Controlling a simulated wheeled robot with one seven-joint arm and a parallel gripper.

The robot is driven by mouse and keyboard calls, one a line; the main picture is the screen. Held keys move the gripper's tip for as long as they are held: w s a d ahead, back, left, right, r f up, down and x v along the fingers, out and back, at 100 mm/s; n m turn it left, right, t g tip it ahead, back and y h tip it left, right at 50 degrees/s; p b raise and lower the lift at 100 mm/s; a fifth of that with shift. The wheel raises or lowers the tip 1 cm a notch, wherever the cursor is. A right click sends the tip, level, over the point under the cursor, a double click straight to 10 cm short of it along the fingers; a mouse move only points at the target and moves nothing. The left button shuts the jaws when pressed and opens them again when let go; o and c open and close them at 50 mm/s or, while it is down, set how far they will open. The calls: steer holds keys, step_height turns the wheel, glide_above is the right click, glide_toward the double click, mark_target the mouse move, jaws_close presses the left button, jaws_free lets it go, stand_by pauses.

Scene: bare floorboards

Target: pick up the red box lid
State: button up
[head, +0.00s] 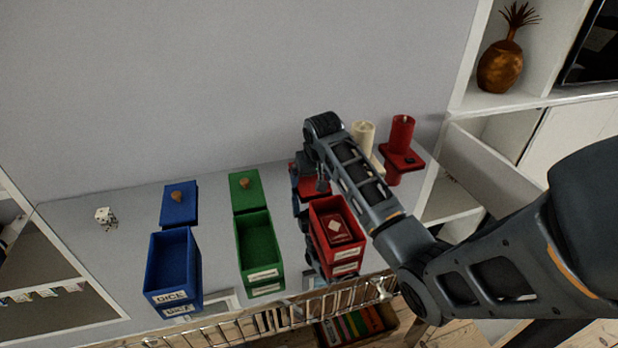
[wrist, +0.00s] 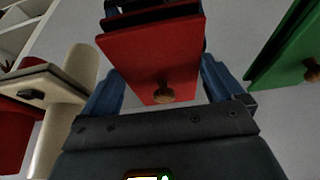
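The red box lid (head: 318,186) lies behind the red box (head: 336,238) in the head view, partly hidden by my arm. In the wrist view the red lid (wrist: 155,55) fills the upper middle, with its brown knob (wrist: 164,93) toward me. My gripper (wrist: 163,72) has its two blue fingers spread, one at each side of the lid. It also shows in the head view (head: 311,190), mostly hidden. I cannot tell whether the fingers touch the lid's sides.
A green box (head: 259,262) with its lid (head: 244,191) and a blue box (head: 172,270) with its lid (head: 179,205) stand to the left.

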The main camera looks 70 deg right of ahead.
steer(key=c, duration=0.5)
